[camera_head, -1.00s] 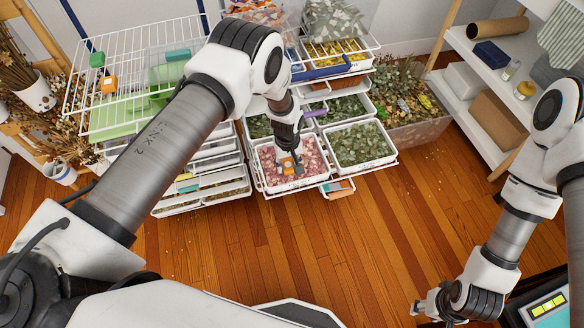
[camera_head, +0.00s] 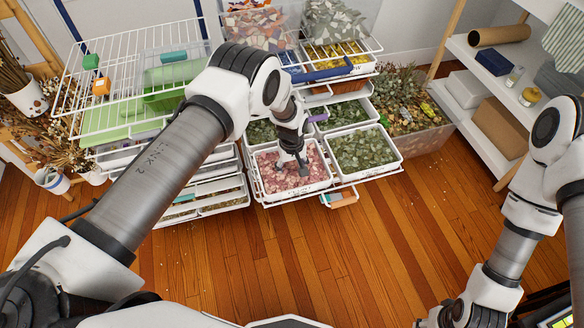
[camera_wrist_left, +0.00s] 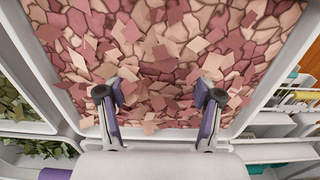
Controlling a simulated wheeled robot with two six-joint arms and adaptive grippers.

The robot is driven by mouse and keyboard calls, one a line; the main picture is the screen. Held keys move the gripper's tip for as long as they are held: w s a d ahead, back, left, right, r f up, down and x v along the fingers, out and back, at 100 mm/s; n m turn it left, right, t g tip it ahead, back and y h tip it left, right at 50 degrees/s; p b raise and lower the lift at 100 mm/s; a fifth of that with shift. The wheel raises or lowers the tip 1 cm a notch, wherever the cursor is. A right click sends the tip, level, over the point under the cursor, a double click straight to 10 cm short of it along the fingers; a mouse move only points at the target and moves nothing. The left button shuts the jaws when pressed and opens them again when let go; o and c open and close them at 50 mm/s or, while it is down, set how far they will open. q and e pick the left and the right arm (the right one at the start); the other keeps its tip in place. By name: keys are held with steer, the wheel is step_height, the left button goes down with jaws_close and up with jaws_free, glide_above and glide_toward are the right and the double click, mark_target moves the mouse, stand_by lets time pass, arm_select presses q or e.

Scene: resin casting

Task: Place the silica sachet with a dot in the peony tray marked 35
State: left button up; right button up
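The tray of pink chips (camera_head: 263,180), which looks like the peony tray, sits in the pulled-out wire rack at the centre. I cannot read a number on it. My left gripper (camera_head: 291,168) points down over this tray. In the left wrist view the gripper (camera_wrist_left: 160,105) has its fingers wide apart with only pink and cream chips (camera_wrist_left: 155,60) between and beyond them. No sachet shows in the gripper or on the visible chips. My right gripper is mostly cut off at the bottom edge.
A tray of green chips (camera_head: 365,150) stands right of the pink one, with more trays behind. A green item (camera_head: 91,62) and a teal item (camera_head: 173,56) are on the left rack. Shelves (camera_head: 480,70) stand at right. The wooden floor (camera_head: 330,260) in front is clear.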

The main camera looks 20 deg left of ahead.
mark_target(291, 170)
arm_select(q)
step_height(291, 170, up, 12)
steer(key=shift+r, duration=0.2)
stand_by(0.4)
steer(key=shift+s+a, duration=0.1)
